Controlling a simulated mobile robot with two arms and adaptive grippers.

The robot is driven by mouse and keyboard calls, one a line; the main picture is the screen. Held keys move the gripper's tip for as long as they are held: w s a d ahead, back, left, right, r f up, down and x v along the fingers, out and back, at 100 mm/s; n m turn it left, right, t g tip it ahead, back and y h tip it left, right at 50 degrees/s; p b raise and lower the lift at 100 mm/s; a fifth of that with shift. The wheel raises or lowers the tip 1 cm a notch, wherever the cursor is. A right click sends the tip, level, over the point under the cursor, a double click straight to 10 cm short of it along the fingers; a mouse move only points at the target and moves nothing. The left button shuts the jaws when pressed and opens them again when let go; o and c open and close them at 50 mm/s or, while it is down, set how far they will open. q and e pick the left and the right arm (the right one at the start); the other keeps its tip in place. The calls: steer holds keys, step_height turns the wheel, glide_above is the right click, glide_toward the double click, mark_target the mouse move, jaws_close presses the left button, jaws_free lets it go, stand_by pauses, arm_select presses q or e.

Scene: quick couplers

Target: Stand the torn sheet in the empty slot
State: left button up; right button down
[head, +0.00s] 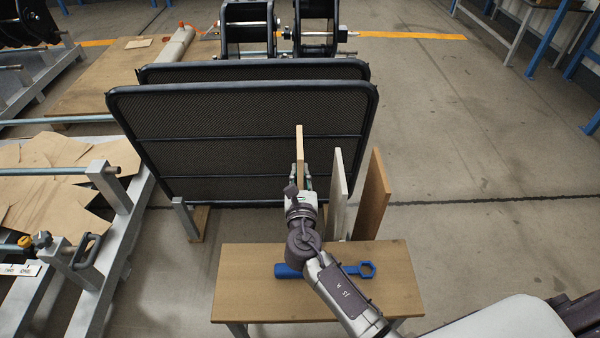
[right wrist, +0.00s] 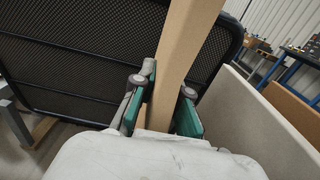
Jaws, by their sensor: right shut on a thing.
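My right gripper (head: 302,178) is shut on a thin light-brown board (head: 299,145), held upright and seen edge-on in the head view. In the right wrist view the board (right wrist: 187,45) passes between the green finger pads. I cannot tell any tear on it, or whether it is the torn sheet. To its right stand a pale board (head: 338,190) and a brown board (head: 373,195), apart from it. Behind it stand two black-framed mesh panels (head: 225,105). My left gripper is not in view. The slot bottoms are hidden.
Jagged brown sheets (head: 50,185) lie on a metal frame at left. Dark reels (head: 248,22) stand behind the panels. Floor at right is clear.

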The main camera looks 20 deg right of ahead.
arm_select(q)
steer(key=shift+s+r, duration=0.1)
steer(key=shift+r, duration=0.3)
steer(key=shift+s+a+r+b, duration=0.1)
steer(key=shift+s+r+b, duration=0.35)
steer(key=shift+b, duration=0.65)
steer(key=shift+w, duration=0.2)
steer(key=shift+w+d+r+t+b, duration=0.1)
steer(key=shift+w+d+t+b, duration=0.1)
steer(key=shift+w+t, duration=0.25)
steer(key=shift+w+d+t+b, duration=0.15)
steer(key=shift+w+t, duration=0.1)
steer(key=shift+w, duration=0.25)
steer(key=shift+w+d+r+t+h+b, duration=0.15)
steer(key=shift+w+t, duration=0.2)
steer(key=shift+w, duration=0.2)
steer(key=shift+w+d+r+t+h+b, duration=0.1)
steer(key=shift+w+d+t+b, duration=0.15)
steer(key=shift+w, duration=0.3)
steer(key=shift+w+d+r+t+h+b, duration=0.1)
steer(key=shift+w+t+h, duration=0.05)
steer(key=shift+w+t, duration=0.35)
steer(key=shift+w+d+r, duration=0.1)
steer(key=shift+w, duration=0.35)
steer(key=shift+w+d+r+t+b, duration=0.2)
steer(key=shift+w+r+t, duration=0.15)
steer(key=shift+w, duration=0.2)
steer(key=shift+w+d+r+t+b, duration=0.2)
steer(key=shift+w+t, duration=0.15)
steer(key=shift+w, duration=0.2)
